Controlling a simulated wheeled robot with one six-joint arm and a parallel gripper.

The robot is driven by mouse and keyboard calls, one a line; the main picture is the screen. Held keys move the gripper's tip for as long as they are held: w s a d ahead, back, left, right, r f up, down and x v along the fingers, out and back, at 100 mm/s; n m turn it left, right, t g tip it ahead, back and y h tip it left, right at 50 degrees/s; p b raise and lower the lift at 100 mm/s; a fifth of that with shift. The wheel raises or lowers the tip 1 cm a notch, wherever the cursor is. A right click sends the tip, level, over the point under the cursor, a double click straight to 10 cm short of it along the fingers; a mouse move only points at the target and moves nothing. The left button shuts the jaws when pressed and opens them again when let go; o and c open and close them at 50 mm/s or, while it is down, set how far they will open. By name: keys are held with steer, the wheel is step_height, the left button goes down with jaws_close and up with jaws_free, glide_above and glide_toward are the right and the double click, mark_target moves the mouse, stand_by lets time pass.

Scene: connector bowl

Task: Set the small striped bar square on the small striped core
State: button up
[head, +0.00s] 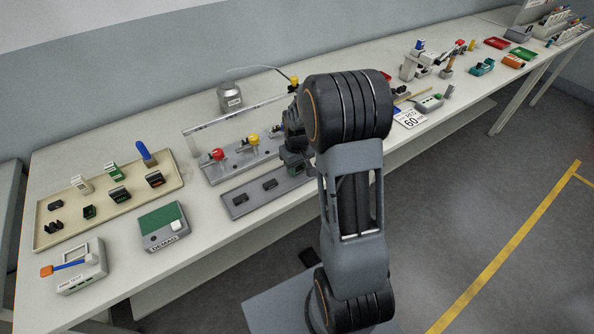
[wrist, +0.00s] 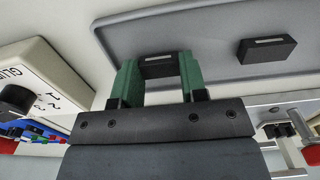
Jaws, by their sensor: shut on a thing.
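My gripper (head: 296,165) is over the right end of the grey tray in the head view. In the wrist view its green fingers (wrist: 158,82) are shut on a small dark bar with a pale stripe (wrist: 158,68), which I take as the striped bar. The grey tray (wrist: 190,40) lies behind it; I cannot tell whether the bar touches it. Another dark striped block (wrist: 267,50) sits on that tray, apart from the fingers. The head view shows two dark blocks on the tray, one (head: 240,199) left of the other (head: 270,184). I cannot make out the striped core for certain.
A fixture rail with a red-knobbed clamp (head: 217,154) and yellow-knobbed clamps stands behind the grey tray. A beige tray (head: 60,239) with several connector parts is at the left. A green-topped box (head: 162,226) stands in front. A white glue box (wrist: 40,75) is left in the wrist view.

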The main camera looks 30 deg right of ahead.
mark_target(297, 169)
steer(key=shift+r+p, duration=1.6)
steer(key=shift+r, duration=0.7)
